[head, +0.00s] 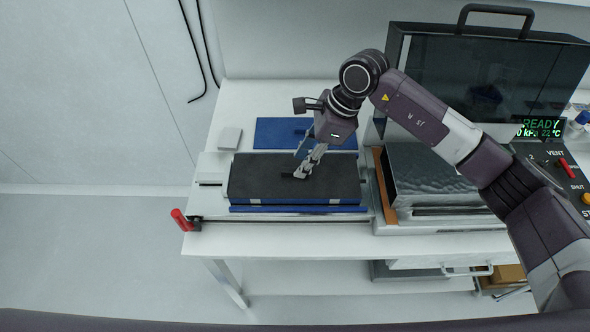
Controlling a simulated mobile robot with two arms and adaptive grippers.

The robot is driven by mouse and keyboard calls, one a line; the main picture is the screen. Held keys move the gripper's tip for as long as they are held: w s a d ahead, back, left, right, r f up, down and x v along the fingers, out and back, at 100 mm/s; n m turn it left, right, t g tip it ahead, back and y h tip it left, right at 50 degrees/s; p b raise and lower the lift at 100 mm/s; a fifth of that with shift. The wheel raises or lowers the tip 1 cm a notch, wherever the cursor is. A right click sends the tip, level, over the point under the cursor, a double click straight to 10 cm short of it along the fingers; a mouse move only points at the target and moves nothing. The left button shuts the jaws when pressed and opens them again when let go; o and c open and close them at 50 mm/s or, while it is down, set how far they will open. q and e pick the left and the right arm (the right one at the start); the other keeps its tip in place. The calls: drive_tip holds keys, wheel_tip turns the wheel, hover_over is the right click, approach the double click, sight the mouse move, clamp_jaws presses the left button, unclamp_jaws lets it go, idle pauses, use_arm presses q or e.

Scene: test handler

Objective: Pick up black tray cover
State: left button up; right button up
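The black tray cover (255,180) lies flat on a blue tray (290,209) on the white bench. It has a small dark handle near its middle. My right gripper (301,174) points down at that handle, with its fingertips at the handle. The fingers overlap in this view, so I cannot tell whether they are closed on it. The cover appears to rest on the tray. My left gripper is not in view.
A second blue plate (275,132) lies behind. A small white block (230,138) is at the back left. A red-handled lever (181,219) sticks out at the front left. A metal chamber with a raised dark lid (485,80) and a control panel (565,175) stand right.

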sight(297, 166)
drive_tip(key=shift+p+x, duration=0.6)
drive_tip(key=shift+x, duration=1.25)
drive_tip(key=shift+w, duration=0.2)
clamp_jaws()
